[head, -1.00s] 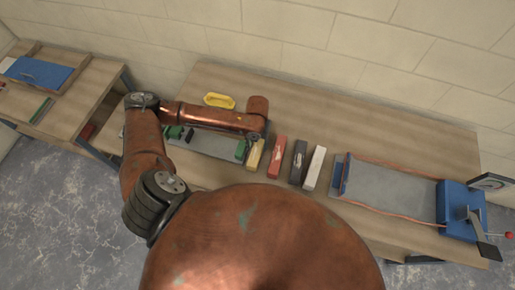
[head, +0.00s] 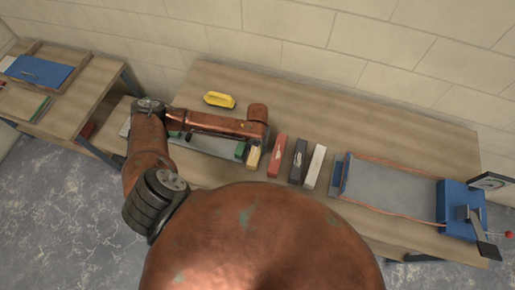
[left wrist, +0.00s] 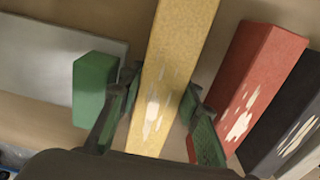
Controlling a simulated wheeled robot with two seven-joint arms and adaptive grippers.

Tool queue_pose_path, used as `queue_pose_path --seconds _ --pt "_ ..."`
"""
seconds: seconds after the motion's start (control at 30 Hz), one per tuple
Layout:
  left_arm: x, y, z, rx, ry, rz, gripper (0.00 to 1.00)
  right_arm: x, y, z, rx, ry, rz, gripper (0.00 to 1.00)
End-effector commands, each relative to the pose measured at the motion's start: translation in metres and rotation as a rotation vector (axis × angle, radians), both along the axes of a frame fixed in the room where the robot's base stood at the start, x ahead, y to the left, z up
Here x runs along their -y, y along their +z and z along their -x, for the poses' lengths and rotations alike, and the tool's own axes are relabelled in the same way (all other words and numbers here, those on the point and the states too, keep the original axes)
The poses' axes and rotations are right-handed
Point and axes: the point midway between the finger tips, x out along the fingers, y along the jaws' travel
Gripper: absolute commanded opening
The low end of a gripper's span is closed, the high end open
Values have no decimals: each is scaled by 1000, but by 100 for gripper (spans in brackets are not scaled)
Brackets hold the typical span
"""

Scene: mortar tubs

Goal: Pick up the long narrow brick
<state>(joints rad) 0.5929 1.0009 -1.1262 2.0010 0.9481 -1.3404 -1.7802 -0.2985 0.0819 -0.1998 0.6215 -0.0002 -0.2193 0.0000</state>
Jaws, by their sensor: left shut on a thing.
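Several long bricks lie side by side on the bench. The yellow brick (head: 253,157) is leftmost, then the red brick (head: 276,156), the dark grey brick (head: 299,162) and the white brick (head: 314,167). In the left wrist view my left gripper (left wrist: 158,110) has its fingers on both sides of the yellow brick (left wrist: 182,45), shut on it. The red brick (left wrist: 262,75) is close beside the right finger, and the dark brick (left wrist: 295,110) is beyond it. In the head view my left arm hides the fingers. My right gripper is not in view.
A green block (left wrist: 95,90) is close to the left finger, by a grey plate (head: 205,145). A yellow-handled tool (head: 219,100) lies behind my arm. A grey tray with a blue clamp end (head: 458,205) stands at right. A second bench with a blue panel (head: 40,72) is at left.

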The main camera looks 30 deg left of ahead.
Motion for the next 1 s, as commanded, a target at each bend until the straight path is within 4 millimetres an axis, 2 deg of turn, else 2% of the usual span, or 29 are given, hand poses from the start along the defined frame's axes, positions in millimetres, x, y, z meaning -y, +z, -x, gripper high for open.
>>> queue_pose_path --seconds 0.23,0.83,1.0 --pt "0 0 0 0 0 1 0 -1 0 3 -4 -1 -1 40" --pt "1 2 -2 4 -1 1 0 -4 0 3 -4 -2 -4 40" --pt "0 10 -2 4 0 1 0 -3 0 3 -4 -2 -4 40"
